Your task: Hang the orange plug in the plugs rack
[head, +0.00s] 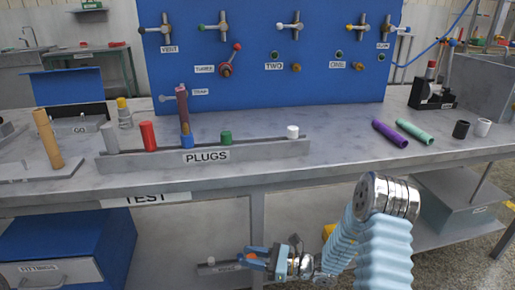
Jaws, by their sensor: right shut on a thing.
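The grey plugs rack (245,152), labelled PLUGS, stands along the front of the bench. It holds a grey plug (109,138), a red plug (148,136), a blue plug (185,142), a green plug (225,137) and a white plug (292,131). A wider bare stretch lies between green and white. My right gripper (254,258) is low, below the bench top and in front of it, pointing left. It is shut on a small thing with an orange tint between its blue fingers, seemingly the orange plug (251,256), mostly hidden. My left gripper is out of view.
A low grey bar (220,267) with a label lies near my right gripper. Purple (390,134) and green (414,131) tubes lie on the bench right of the rack. A tan tube (47,138) stands at left. The blue valve panel (330,60) rises behind.

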